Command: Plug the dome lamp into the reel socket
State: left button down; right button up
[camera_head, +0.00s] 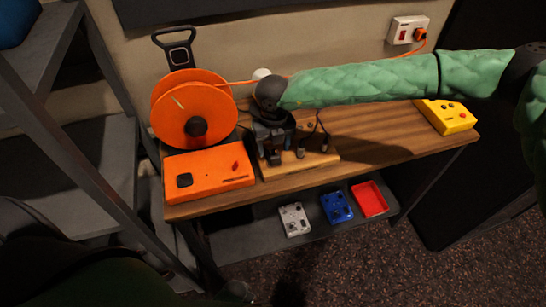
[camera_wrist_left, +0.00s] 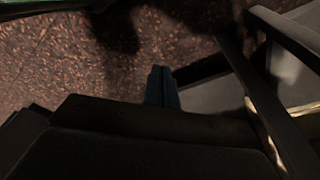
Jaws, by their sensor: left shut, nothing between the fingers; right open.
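Dark plugs (camera_head: 300,150) stand on a light wooden block (camera_head: 318,160). My right gripper (camera_head: 272,158) is open over the block's left end, close to the plugs. Whether it touches any is unclear. My left gripper (camera_wrist_left: 162,88) is shut and empty above the floor in the wrist view.
A wall outlet (camera_head: 403,31) holds an orange plug. A yellow box (camera_head: 446,116) sits at the desk's right end. Dark shelving (camera_head: 75,150) stands at the left.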

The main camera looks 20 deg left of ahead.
aim_at(274, 153)
notch_tip(274, 153, down, 3)
jog(key=b, duration=0.3)
pick_arm(q)
jog(key=w+d+r, duration=0.2)
jog(key=d+r, duration=0.1)
jog(key=r, duration=0.8)
jog(key=shift+g+b, duration=0.3)
jog(key=shift+b, duration=0.15)
pick_arm(e)
jog(key=shift+f, duration=0.2)
pick_arm(q)
jog(key=shift+w+d, duration=0.1)
jog(key=shift+f, duration=0.2)
jog(key=shift+f+b, duration=1.25)
jog(key=shift+b, duration=0.15)
pick_arm(e)
grip_shut()
